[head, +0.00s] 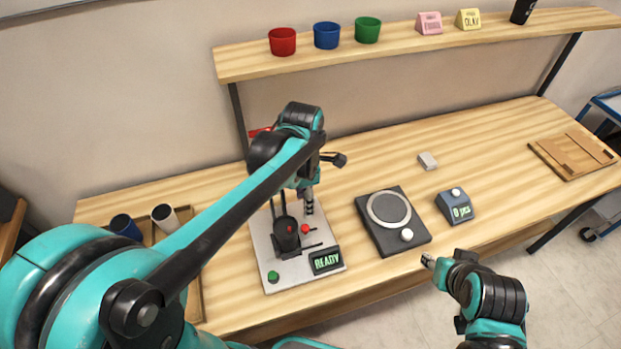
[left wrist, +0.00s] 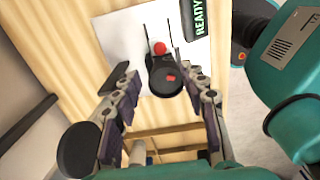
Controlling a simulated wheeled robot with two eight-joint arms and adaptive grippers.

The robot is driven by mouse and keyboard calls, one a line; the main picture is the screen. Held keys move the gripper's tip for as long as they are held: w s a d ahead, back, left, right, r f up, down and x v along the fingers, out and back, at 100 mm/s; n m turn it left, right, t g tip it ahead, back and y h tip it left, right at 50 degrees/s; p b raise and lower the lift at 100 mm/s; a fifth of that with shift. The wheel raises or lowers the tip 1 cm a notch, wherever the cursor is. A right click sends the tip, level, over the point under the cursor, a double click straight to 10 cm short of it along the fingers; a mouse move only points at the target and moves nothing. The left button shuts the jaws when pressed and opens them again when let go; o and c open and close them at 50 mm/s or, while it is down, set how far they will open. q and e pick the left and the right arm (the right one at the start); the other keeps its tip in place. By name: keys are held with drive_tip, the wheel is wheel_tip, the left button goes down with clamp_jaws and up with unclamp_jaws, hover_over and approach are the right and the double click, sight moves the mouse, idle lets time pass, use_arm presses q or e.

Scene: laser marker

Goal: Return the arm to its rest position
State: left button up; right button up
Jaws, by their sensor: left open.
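The laser marker (head: 258,255) is a pale plate near the table's front, with a READY display (head: 327,262), a green button (head: 273,276) and a red knob. A black cylindrical piece (head: 286,240) with a red mark stands on it. My left arm reaches over from the left and bends down at the marker. My left gripper (head: 308,203) is mostly hidden there by its own wrist. In the left wrist view my left gripper (left wrist: 165,88) has its fingers spread, with the black piece beyond and between them. My right gripper (head: 428,262) is at the table's front edge; its jaws are too small to judge.
A black scale (head: 378,232) and a counter box (head: 456,210) stand right of the marker. A wooden tray (head: 195,300) with cups is at left, partly behind my arm. A shelf (head: 390,45) with coloured cups runs above. The table's back middle is largely clear.

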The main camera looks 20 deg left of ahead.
use_arm(q)
drive_tip(key=s+a+m+t, duration=0.1)
drive_tip(key=s+m+t, duration=0.2)
drive_tip(key=m, duration=0.9)
drive_tip(key=s+a+r+m+t, duration=0.1)
drive_tip(key=s+m+t, duration=0.3)
drive_tip(key=m, duration=0.8)
drive_tip(key=shift+s+a+r+m, duration=0.25)
drive_tip(key=shift+s+a+m, duration=0.2)
drive_tip(key=shift+s, duration=0.55)
